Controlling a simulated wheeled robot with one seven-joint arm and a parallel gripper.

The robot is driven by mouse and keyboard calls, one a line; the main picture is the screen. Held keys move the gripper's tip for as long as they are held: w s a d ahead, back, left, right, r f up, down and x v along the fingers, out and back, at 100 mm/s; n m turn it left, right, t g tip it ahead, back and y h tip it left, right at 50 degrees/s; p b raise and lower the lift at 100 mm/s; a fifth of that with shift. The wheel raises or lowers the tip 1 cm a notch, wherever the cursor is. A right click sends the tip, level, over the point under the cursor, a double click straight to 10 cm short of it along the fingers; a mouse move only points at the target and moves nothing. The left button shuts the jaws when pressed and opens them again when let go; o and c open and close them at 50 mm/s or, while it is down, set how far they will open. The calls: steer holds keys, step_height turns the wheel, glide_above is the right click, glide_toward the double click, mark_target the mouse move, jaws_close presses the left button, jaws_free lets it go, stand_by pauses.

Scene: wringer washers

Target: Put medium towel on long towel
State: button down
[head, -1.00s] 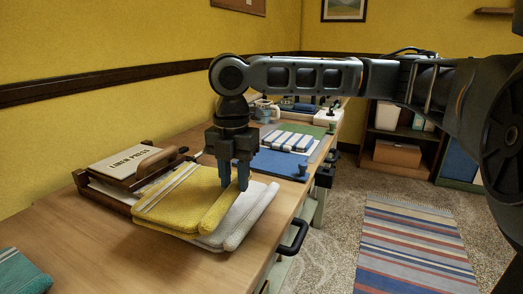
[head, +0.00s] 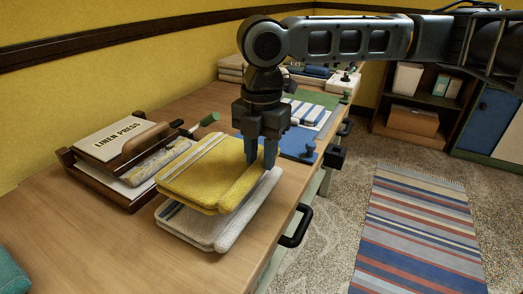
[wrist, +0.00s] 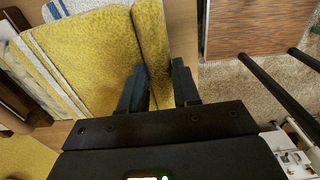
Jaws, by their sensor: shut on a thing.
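A folded yellow towel (head: 205,170) with pale stripes is in my gripper (head: 261,163). My fingers pinch its rolled right edge; the wrist view shows this yellow edge (wrist: 153,35) between the two fingertips (wrist: 160,80). A folded white-grey towel (head: 200,228) lies on the wooden counter beneath it. The yellow towel covers much of the white one, offset toward the back, so the white front and right edges show. The yellow towel looks roughly level and seems slightly raised; whether it touches the white towel is unclear. The pictures do not label which towel is medium or long.
A linen press (head: 118,143) with a patterned cloth stands left of the towels. A teal towel (head: 12,275) lies at front left. A blue board (head: 298,143) and striped cloth (head: 305,113) lie behind. A black handle (head: 297,228) juts from the counter front.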

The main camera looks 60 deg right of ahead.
steer(key=shift+f+b, duration=1.05)
steer(key=shift+f, duration=0.9)
steer(key=c, duration=0.7)
jaws_free()
steer(key=shift+c, duration=0.2)
steer(key=shift+r+p, duration=0.45)
steer(key=shift+r, duration=3.45)
